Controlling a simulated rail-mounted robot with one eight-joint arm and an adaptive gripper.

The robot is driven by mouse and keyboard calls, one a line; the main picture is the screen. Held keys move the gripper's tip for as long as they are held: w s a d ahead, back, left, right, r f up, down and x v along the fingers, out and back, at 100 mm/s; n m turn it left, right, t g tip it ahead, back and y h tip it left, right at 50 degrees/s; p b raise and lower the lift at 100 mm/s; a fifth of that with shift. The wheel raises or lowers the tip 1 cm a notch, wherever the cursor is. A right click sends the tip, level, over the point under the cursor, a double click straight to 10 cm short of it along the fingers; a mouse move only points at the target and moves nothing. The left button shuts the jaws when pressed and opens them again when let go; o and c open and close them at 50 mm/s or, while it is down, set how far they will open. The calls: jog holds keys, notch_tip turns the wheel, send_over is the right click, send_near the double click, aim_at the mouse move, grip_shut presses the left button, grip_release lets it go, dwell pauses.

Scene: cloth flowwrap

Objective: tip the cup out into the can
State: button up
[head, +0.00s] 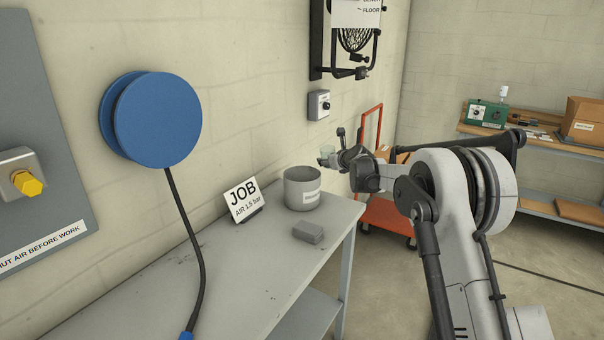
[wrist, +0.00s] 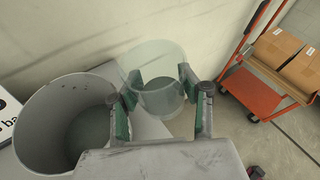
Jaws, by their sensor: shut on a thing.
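The can (head: 302,188) is a grey open-topped cylinder with a white label, upright near the far right end of the grey bench. In the wrist view the can (wrist: 42,122) is at the left, with its open mouth and inside showing. The cup (wrist: 158,80) is clear and pale green, between the fingers of my gripper (wrist: 163,98), which is shut on it. The cup is beside the can, to its right and above the bench level. In the head view the cup (head: 328,152) is small, and its contents cannot be made out.
A job card (head: 244,198) stands left of the can, and a small grey block (head: 308,232) lies in front of it. An orange cart (head: 384,214) with boxes stands beyond the bench end. The wall is close behind. A blue reel (head: 160,118) hangs at left.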

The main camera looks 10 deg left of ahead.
aim_at(321, 152)
jog(key=shift+s+a+r+n+t+p, duration=0.2)
jog(key=shift+r+n, duration=0.1)
jog(key=shift+r, duration=0.2)
jog(key=shift+s+a+r+n+t+p, duration=0.1)
jog(key=shift+r+n+t+p, duration=0.15)
jog(key=shift+r, duration=0.2)
jog(key=shift+s+a+r+n+t+h, duration=0.25)
jog(key=shift+s+a+r+n+h, duration=0.1)
jog(key=shift+a+n+h, duration=0.25)
jog(key=shift+s+a+f+n+t+b, duration=0.3)
jog(key=shift+a+f+n+b, duration=0.1)
jog(key=shift+n, duration=0.15)
jog(key=shift+r+n+t, duration=0.35)
jog(key=shift+n+t, duration=0.05)
jog(key=shift+n, duration=0.2)
jog(key=shift+a+r, duration=0.1)
jog(key=shift+r+n+t+p, duration=0.4)
jog(key=shift+n, duration=0.4)
jog(key=shift+f+n+t+h, duration=0.3)
jog(key=shift+f+n, duration=0.05)
jog(key=shift+n, duration=0.35)
jog(key=shift+s+r+n+t+b, duration=0.1)
jog(key=shift+r+n+t+b, duration=0.25)
jog(key=shift+n+b, duration=0.4)
jog(key=shift+s+a+r+n+t+b, duration=0.25)
jog(key=shift+s+a+r+n+b, duration=0.2)
jog(key=shift+a+n, duration=0.35)
dwell(0.3)
